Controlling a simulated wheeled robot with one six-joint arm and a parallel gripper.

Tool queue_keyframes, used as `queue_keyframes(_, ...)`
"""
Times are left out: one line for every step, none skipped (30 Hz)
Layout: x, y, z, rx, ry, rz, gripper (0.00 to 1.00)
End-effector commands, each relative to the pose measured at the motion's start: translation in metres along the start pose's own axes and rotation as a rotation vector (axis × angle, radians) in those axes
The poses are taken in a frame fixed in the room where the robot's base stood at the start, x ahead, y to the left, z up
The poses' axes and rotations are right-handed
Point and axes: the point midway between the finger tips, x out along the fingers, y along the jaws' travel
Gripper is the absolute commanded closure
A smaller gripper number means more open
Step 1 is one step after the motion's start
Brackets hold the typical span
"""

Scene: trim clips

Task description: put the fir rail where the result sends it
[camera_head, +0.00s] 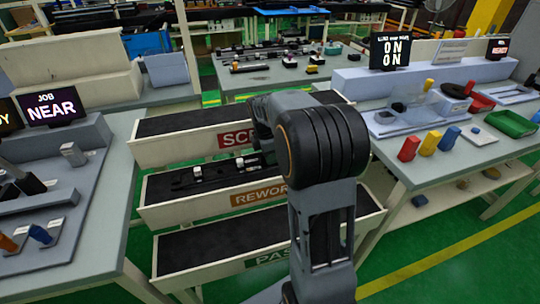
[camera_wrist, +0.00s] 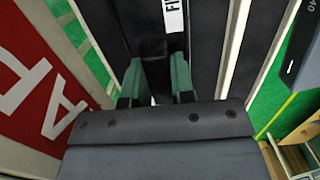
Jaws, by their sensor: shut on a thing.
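My gripper (camera_wrist: 157,68) shows in the wrist view with its two green fingers closed around a dark rail. A white label (camera_wrist: 173,16) starting "FI" shows at the top of that view, cut off by the frame edge. The head view does not show the gripper, as my arm hides it. Three long trays stand in the middle of the head view: the scrap tray (camera_head: 150,158) at the back, the rework tray (camera_head: 160,221) in the middle and the pass tray (camera_head: 172,283) in front. The red scrap sign (camera_wrist: 45,80) is close at the left of the wrist view.
A screen reading "JOB NEAR" (camera_head: 53,107) stands on the left bench.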

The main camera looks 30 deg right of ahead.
Motion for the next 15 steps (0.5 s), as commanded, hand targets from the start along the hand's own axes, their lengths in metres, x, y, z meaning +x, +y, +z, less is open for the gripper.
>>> queue_keyframes(-0.0011,0.0003,0.0001,0.000,0.000,0.002,1.00)
queue_keyframes(-0.0011,0.0002,0.0001,0.000,0.000,0.002,1.00)
queue_keyframes(-0.0010,0.0002,0.0001,0.000,0.000,0.001,1.00)
queue_keyframes(-0.0006,0.0002,0.0000,0.000,0.000,0.001,1.00)
queue_keyframes(0.0000,0.0002,-0.0001,0.000,0.000,0.001,1.00)
queue_keyframes(0.0011,0.0001,-0.0002,0.000,0.000,0.001,1.00)
queue_keyframes(0.0021,0.0001,-0.0003,0.000,0.000,0.001,1.00)
queue_keyframes(0.0028,-0.0001,-0.0005,0.000,0.000,0.000,0.76)
queue_keyframes(0.0022,-0.0001,-0.0004,0.000,0.000,0.000,0.72)
queue_keyframes(0.0022,-0.0001,-0.0004,0.000,0.000,0.000,0.69)
queue_keyframes(0.0021,-0.0001,-0.0004,0.000,0.000,0.000,0.66)
queue_keyframes(0.0021,-0.0001,-0.0004,0.000,0.000,0.000,0.62)
queue_keyframes(0.0021,-0.0001,-0.0004,0.000,0.000,0.000,0.60)
queue_keyframes(0.0021,0.0000,-0.0004,0.000,0.000,0.000,0.57)
queue_keyframes(0.0021,0.0000,-0.0004,0.000,0.000,0.000,0.53)
